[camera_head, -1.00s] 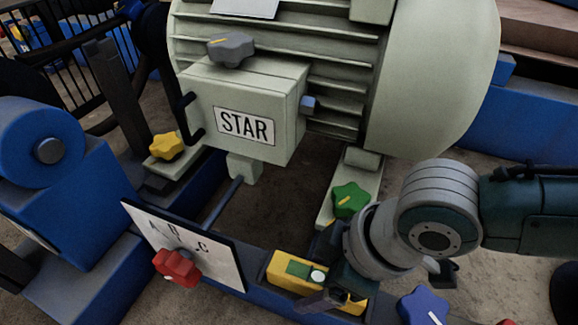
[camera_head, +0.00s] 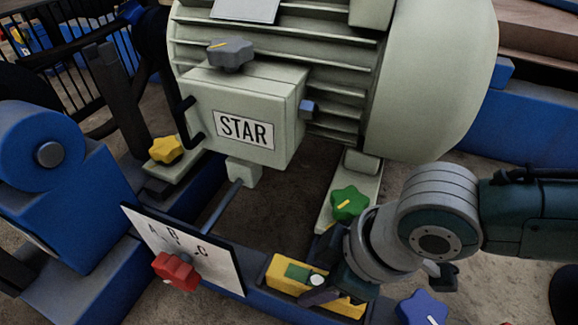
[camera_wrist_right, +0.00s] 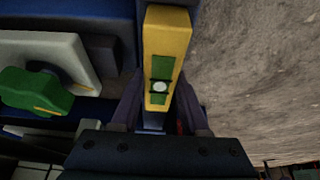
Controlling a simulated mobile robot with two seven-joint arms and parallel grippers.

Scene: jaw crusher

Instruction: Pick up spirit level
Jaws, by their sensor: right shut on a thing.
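The spirit level is a yellow bar with a green window and a pale round vial; in the head view the spirit level (camera_head: 285,270) lies along the blue frame rail at the bottom centre. It also shows in the right wrist view (camera_wrist_right: 168,35), lengthwise between the fingers. My right gripper (camera_head: 322,290) is shut on the spirit level, one dark finger across its near side. In the wrist view the right gripper (camera_wrist_right: 160,112) has a finger on each side of the bar. Whether the level is clear of the rail cannot be told. My left gripper is out of view.
A green knob (camera_head: 349,201) sits on the motor foot close to my right wrist. A blue knob (camera_head: 424,306) is at the lower right. A white A-B-C plate (camera_head: 210,262) with a red knob (camera_head: 176,270) stands left of the level. The motor (camera_head: 430,80) fills the space behind.

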